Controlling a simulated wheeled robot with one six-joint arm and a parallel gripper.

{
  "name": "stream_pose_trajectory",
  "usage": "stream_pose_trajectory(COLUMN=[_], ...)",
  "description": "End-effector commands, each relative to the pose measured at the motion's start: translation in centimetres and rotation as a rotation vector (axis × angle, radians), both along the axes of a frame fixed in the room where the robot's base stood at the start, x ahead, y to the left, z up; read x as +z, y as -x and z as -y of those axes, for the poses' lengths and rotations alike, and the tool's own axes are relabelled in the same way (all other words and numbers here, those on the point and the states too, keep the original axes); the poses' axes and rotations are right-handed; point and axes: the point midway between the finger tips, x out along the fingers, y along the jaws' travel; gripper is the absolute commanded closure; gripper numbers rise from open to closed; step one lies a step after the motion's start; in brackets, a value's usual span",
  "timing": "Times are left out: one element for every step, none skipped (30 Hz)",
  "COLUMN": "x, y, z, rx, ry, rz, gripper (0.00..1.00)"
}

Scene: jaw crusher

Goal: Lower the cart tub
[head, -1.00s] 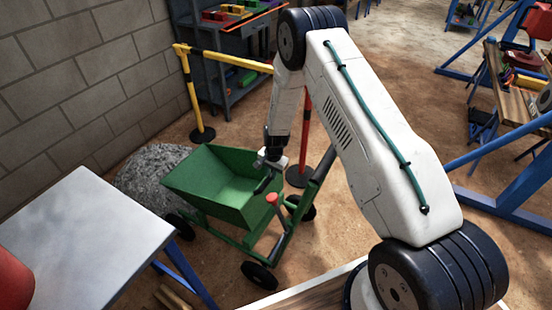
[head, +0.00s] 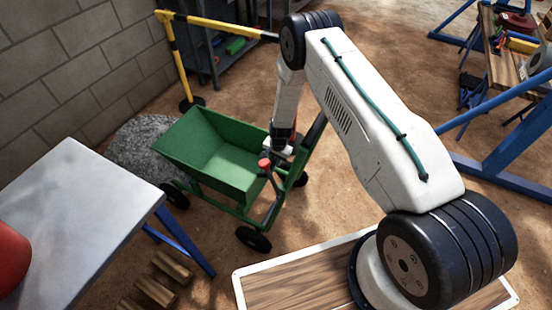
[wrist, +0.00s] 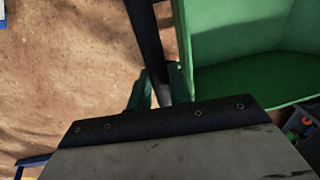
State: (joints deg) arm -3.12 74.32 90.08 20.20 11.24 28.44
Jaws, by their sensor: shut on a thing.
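The green cart tub (head: 215,160) sits on its green wheeled frame, its open top facing up and tilted, in the head view. It also shows in the wrist view (wrist: 245,35), to the right. My gripper (head: 279,152) is at the tub's right edge, close to a lever with a red knob (head: 265,163). It is shut on a dark bar beside the tub; a dark bar (wrist: 147,40) runs up from my gripper (wrist: 158,92) in the wrist view. My gripper partly hides the grip, so I cannot tell exactly where it holds.
A grey table (head: 75,215) stands at the left, with wooden blocks (head: 155,285) on the ground near it. A gravel pile (head: 135,145) lies behind the cart. A yellow-black barrier (head: 185,55) stands behind. Bare dirt lies right of the cart.

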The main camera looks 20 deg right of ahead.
Motion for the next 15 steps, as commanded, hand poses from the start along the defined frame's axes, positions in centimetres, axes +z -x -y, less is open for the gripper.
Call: stream_pose_trajectory(x=[-0.82,-0.82,-0.82,-0.82,-0.81,-0.80,-0.78,-0.77,-0.74,-0.71,-0.70,-0.68,-0.65,-0.64,-0.61], y=[1.34,1.35,1.35,1.35,1.34,1.32,1.30,1.27,1.22,1.20,1.17,1.13,1.11,1.07,1.04], z=[0.21,0.20,0.20,0.19,0.17,0.13,0.10,0.06,0.01,-0.01,-0.04,-0.06,-0.07,-0.08,-0.08], rx=[0.000,0.000,0.000,0.000,0.000,0.001,0.001,0.001,0.002,0.002,0.002,0.003,0.003,0.003,0.003], ry=[0.000,0.000,0.000,0.000,0.000,0.000,0.000,0.000,-0.001,0.000,0.000,0.000,0.000,0.000,0.000], rz=[-0.027,-0.027,-0.027,-0.027,-0.027,-0.027,-0.027,-0.025,-0.025,-0.024,-0.024,-0.022,-0.022,-0.021,-0.021], gripper=[1.00,1.00,1.00,0.72,0.64,0.59,0.59,0.59,0.59,0.59,0.59,0.59,0.59,0.59,0.59])
